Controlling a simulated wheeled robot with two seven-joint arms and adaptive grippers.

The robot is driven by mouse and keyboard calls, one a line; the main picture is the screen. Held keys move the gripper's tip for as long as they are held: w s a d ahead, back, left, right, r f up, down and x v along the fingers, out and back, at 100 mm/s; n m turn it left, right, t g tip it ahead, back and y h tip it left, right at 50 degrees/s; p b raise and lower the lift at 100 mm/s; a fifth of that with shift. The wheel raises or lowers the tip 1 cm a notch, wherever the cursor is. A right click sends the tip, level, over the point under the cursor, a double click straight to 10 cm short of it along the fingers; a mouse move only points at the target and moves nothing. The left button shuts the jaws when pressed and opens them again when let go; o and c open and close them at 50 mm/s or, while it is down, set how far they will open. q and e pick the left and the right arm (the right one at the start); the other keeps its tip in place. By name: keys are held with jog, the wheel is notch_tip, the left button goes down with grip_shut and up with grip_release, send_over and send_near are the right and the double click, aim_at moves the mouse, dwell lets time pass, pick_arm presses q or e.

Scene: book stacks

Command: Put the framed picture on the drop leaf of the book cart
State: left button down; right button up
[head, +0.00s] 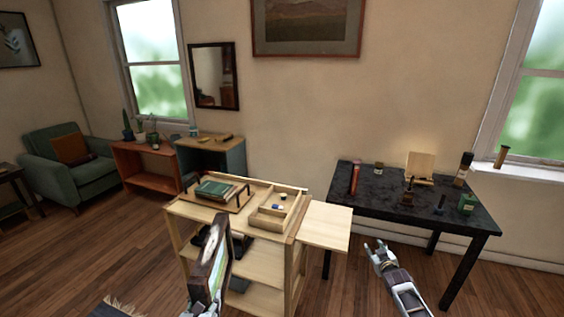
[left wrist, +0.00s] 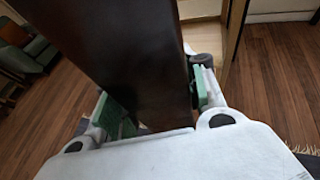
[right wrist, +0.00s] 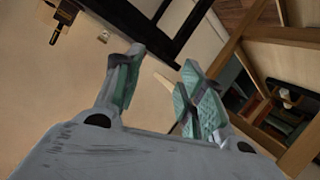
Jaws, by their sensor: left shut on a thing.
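The framed picture (head: 211,262) is upright in front of the book cart in the head view, seen nearly edge-on with a dark brown frame. My left gripper (left wrist: 155,115) is shut on it; the dark frame (left wrist: 135,60) stands between the two green finger pads in the left wrist view. The book cart (head: 235,246) is pale wood with shelves. Its drop leaf (head: 325,226) is raised level on the right side and looks bare. My right gripper (head: 374,246) is open and empty, to the right of the leaf; its parted fingers show in the right wrist view (right wrist: 155,85).
The cart top holds a tray with green books (head: 217,189) and a divided wooden box (head: 274,207) with small items. A black table (head: 400,214) with a red book (head: 354,178), bottles and other small objects stands behind at the right. A rug (head: 112,309) lies at the lower left.

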jog(key=s+a+f+g, duration=0.1)
jog(key=s+f+g, duration=0.2)
jog(key=s+f, duration=1.25)
jog(key=s+a+f+g, duration=0.1)
jog(key=s+f+g, duration=0.3)
jog(key=s+f, duration=1.1)
jog(key=s+a+f+g, duration=0.1)
jog(key=s+f, duration=0.5)
jog(key=s, duration=0.6)
jog(key=s+a+f+g, duration=0.1)
jog(key=s+f+g, duration=0.2)
jog(key=s, duration=0.9)
jog(key=s+a+f+g, duration=0.1)
jog(key=s+a+f, duration=0.1)
jog(key=s+f, duration=0.6)
jog(key=s, duration=0.4)
jog(key=shift+s+f+g, duration=0.3)
jog(key=shift+g, duration=0.1)
